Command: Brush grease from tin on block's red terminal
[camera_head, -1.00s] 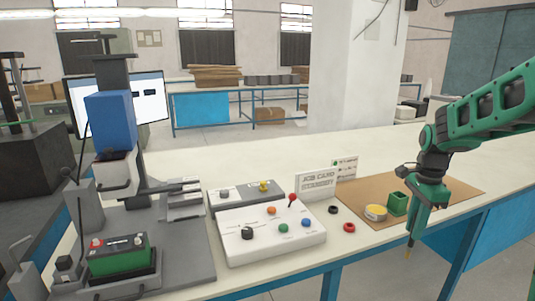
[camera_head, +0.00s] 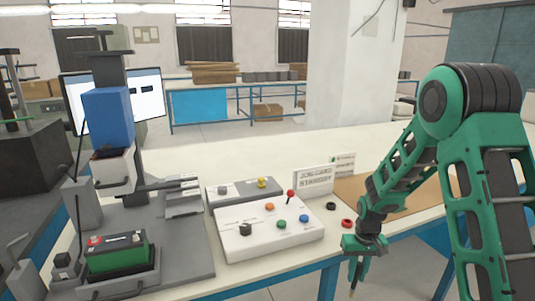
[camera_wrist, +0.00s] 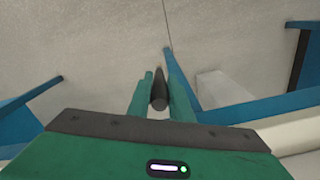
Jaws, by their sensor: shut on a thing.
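The block (camera_head: 117,256) is a green battery with a black top, seated in a holder at the left of the bench. Its red terminal (camera_head: 95,241) is at the top left, with a grey one at the right. My gripper (camera_head: 358,262) is shut on a thin dark brush (camera_head: 354,280), which hangs tip down off the bench's front edge. The brush's dark handle (camera_wrist: 159,95) shows between the fingers in the wrist view. My gripper is far to the right of the block.
A white control box (camera_head: 265,230) with knobs and a red lever stands between the block and my gripper. A black ring (camera_head: 331,206) and a red ring (camera_head: 347,223) lie to its right. A press with a blue head (camera_head: 108,120) rises behind the block.

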